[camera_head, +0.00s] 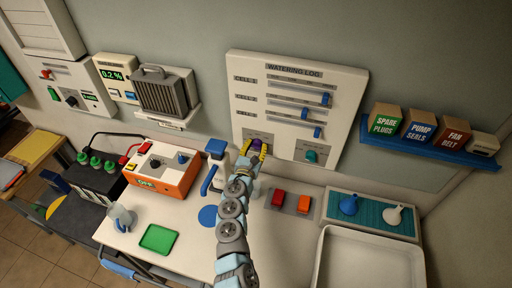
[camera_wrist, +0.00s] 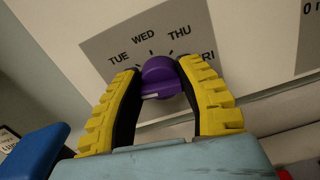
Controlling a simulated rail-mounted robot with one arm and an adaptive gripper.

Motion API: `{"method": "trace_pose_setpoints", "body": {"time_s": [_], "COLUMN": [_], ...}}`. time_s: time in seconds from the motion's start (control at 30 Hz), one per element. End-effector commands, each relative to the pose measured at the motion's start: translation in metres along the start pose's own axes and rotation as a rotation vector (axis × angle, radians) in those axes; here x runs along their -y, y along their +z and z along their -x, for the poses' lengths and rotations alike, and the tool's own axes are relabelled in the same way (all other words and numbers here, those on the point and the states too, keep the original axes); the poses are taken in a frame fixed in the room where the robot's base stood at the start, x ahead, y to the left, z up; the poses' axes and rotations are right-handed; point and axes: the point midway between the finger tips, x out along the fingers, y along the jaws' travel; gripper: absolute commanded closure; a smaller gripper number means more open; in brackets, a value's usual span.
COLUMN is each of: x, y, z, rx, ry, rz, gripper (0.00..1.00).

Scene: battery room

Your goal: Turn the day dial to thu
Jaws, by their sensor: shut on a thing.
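The purple day dial (camera_wrist: 160,78) sits on a grey plate (camera_wrist: 105,55) printed with TUE, WED, THU and a partly covered FRI. My gripper (camera_wrist: 160,84) has its two yellow, dark-lined fingers on either side of the dial and is shut on it. WED is above and left of the dial, and THU is above and right. A pale mark shows on the dial's near face, but I cannot tell which day the dial points to. In the head view my gripper (camera_head: 253,147) is at the lower left of the white watering log board (camera_head: 350,90).
A teal knob (camera_head: 311,156) is right of the dial on the same board, below several blue sliders. A blue lever (camera_head: 215,149) stands close left of my gripper. Red and orange switches (camera_head: 290,201) lie on the bench below right.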

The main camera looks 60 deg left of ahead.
Motion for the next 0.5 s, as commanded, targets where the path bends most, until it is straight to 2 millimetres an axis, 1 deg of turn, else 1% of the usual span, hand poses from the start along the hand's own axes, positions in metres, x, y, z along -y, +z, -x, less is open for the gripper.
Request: {"method": "trace_pose_setpoints", "body": {"time_s": [0.5], "x": [0.0032], "y": [-0.0019], "z": [-0.0007], "rx": [0.003], "ry": [-0.002], "rz": [-0.471], "gripper": [0.98]}}
